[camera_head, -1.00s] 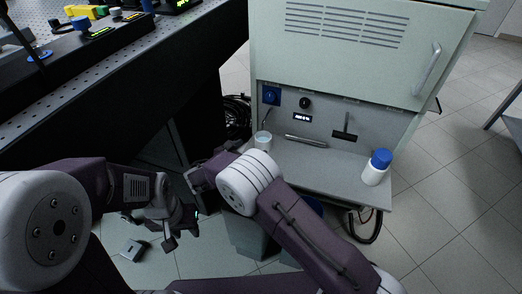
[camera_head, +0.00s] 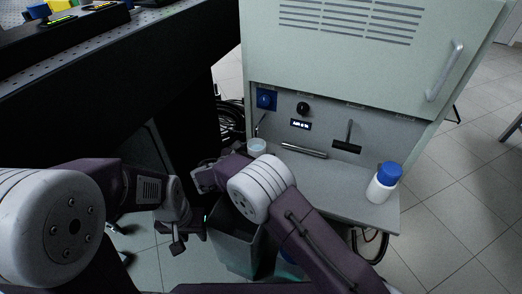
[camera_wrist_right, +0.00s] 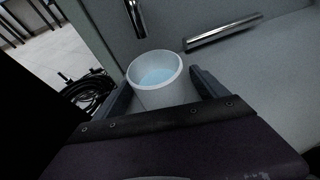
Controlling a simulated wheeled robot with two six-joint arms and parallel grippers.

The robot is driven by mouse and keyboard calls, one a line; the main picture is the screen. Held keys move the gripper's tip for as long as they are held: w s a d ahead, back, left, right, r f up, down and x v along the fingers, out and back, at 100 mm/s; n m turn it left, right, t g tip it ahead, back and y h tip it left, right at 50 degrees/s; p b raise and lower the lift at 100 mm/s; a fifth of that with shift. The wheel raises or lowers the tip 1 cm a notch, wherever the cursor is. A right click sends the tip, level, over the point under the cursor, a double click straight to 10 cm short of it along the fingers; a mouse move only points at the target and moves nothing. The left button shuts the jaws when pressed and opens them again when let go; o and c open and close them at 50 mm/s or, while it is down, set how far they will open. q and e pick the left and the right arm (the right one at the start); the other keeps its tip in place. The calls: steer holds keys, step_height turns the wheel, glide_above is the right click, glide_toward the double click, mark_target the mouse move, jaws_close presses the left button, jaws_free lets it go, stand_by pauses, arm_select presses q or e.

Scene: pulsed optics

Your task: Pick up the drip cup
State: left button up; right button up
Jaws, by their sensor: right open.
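The drip cup is a white cup (camera_head: 257,146) standing upright at the left end of the cabinet's shelf, below a thin spout. In the right wrist view the cup (camera_wrist_right: 158,98) shows pale blue liquid inside. My right gripper (camera_wrist_right: 165,90) is open, with one dark finger on each side of the cup. Whether the fingers touch it cannot be told. In the head view my right arm's joint hides much of this gripper. My left gripper (camera_head: 182,232) hangs lower left, away from the cup; its jaw opening is unclear.
A white bottle with blue cap (camera_head: 384,183) stands at the shelf's right. A metal bar (camera_head: 304,151) lies at the shelf's back. A grey bin (camera_head: 236,240) stands below the shelf. A dark optical table (camera_head: 110,85) is at left, with black cables (camera_head: 232,115) behind.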

jaws_close()
steer(key=shift+r, duration=0.1)
